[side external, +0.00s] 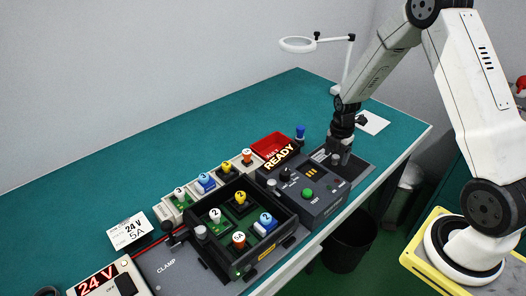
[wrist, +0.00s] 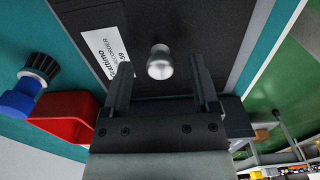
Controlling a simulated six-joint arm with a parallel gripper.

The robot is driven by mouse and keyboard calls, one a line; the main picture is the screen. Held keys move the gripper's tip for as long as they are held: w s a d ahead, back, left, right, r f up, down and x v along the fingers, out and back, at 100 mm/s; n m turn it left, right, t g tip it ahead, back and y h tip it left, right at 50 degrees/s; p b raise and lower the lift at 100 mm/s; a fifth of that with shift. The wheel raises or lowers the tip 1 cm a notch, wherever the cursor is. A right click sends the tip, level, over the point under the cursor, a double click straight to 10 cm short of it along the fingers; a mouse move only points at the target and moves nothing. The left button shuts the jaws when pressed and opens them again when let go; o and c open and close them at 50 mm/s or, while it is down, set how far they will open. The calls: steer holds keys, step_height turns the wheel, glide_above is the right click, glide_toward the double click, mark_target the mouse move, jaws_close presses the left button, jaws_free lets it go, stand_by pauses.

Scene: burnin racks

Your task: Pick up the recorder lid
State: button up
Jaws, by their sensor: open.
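The recorder lid (wrist: 205,28) is a dark flat panel in the wrist view, with a white label reading "RECORDER" and a round silver knob (wrist: 159,62) on it. In the side view the dark panel (side external: 357,172) lies at the right end of the row of equipment, partly hidden by my gripper (side external: 341,152). In the wrist view my gripper (wrist: 157,78) is open, its two fingers on either side of the knob with gaps on both sides. I cannot tell whether the fingertips are level with the knob or above it.
The back of the green bench (side external: 200,120) is clear.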

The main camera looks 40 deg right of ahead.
steer(key=shift+f, duration=0.7)
jaws_close()
